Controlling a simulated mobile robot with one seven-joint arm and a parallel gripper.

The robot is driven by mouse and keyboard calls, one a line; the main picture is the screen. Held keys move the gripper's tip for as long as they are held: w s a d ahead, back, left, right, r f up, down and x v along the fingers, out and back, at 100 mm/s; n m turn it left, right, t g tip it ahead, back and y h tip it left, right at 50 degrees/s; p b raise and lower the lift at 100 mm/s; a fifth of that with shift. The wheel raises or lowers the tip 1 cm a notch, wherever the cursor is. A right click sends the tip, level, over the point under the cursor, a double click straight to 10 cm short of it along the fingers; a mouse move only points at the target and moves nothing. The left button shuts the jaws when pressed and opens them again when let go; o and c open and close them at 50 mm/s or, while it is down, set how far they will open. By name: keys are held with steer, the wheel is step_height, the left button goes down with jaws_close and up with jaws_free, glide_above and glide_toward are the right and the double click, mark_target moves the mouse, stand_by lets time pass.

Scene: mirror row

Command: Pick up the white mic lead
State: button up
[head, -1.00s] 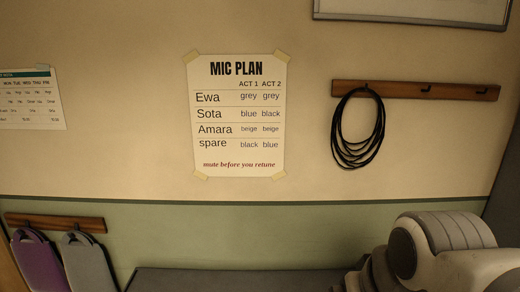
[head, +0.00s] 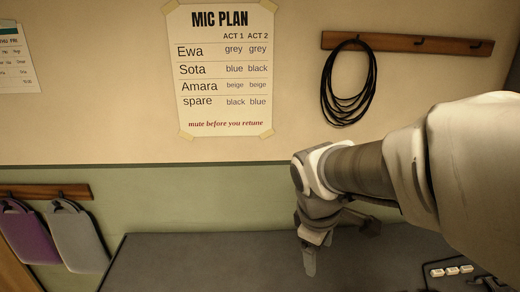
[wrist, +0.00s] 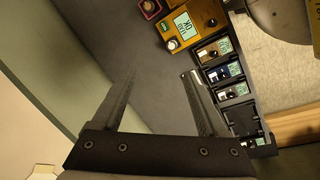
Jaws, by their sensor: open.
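I see no white mic lead in either view. A coiled black lead (head: 348,84) hangs from the left hook of a wooden rail on the wall in the head view. My gripper (wrist: 160,78) is open and empty, its two dark fingers apart over the grey tabletop (wrist: 120,30). In the head view my gripper (head: 338,248) points down over the table, below the black lead and well apart from it. My arm hides part of the table's right side.
A black rack (wrist: 267,148) holds several small packs with screens. An orange device (wrist: 185,25) and a red-edged one (wrist: 150,8) are near it. The wooden rail (head: 395,42) has empty hooks. A MIC PLAN sheet (head: 222,75) is on the wall. Purple (head: 25,235) and grey (head: 80,238) cases hang left.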

steer(key=w+f+n+b, duration=0.1)
steer(key=f+n, duration=0.1)
steer(key=f, duration=0.5)
steer(key=w+f+n+g+b, duration=0.1)
steer(key=f+n+b, duration=0.1)
steer(key=f, duration=0.6)
steer(key=w+f+n+g+b, duration=0.1)
steer(key=f+n, duration=0.2)
steer(key=f, duration=0.5)
steer(key=shift+w+a+n, duration=0.15)
steer(key=shift+w+n, duration=0.25)
steer(key=shift+w+d+f+b, duration=0.15)
steer(key=shift+f+b, duration=0.15)
steer(key=shift+f, duration=0.7)
steer(key=shift+w+f+b, duration=0.1)
steer(key=shift+f+b, duration=0.2)
steer(key=shift+f, duration=0.75)
steer(key=shift+w+d+f+b, duration=0.15)
steer(key=shift+f+b, duration=0.15)
steer(key=shift+f, duration=0.7)
jaws_close()
